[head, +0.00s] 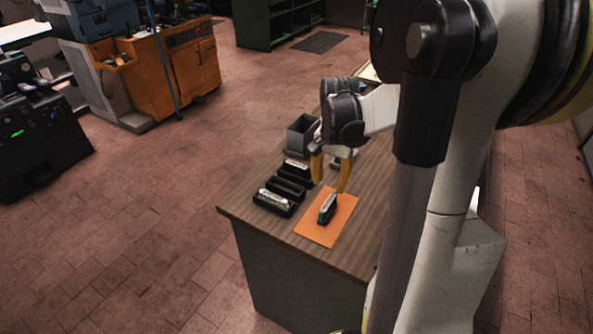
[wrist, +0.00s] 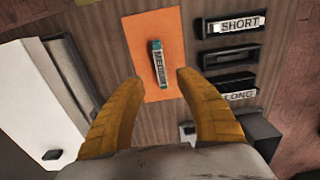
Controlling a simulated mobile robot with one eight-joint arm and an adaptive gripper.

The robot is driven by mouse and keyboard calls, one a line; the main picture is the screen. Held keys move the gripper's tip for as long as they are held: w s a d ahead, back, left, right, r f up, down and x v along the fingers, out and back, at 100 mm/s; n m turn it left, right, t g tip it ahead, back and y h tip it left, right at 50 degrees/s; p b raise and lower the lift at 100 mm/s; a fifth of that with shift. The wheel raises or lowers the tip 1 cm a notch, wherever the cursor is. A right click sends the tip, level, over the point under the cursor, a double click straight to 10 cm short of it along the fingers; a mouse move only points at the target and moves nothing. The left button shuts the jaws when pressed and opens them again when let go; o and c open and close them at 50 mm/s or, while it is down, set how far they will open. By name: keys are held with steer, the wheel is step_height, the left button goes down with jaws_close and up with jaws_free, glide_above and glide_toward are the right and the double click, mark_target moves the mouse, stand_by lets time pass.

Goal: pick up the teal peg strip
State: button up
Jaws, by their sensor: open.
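The teal peg strip (head: 325,211) lies on an orange mat (head: 316,233) near the front of the wooden-topped bench. In the wrist view the teal peg strip (wrist: 158,64) carries a white label that seems to read MEDIUM, and it lies lengthwise on the orange mat (wrist: 134,35). My gripper (head: 329,187) is above the mat, close to the strip's far end. In the wrist view its two yellow fingers (wrist: 158,76) are spread wide, with the strip just ahead of the gap between them. Nothing is between the fingers.
Black holders stand beside the mat: one labelled SHORT (wrist: 235,26), an empty middle one (wrist: 230,57), and one labelled LONG (wrist: 238,94). A grey open bin (head: 302,134) stands farther back on the bench. Bare wood (head: 258,217) shows at the bench's near left edge.

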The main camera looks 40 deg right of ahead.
mark_target(328, 202)
step_height(328, 202, down, 5)
steer(key=shift+s+d+f+b, duration=0.1)
steer(key=shift+d+f+b, duration=0.05)
steer(key=shift+b, duration=0.75)
steer(key=f+b, duration=0.1)
steer(key=f, duration=0.2)
steer(key=f+b, duration=0.1)
steer(key=f, duration=0.1)
steer(key=shift+w+d+f+b, duration=0.1)
steer(key=shift+w+f+b, duration=0.15)
steer(key=shift+f+b, duration=0.05)
steer(key=shift+r, duration=0.1)
steer(key=shift+c, duration=0.5)
jaws_close()
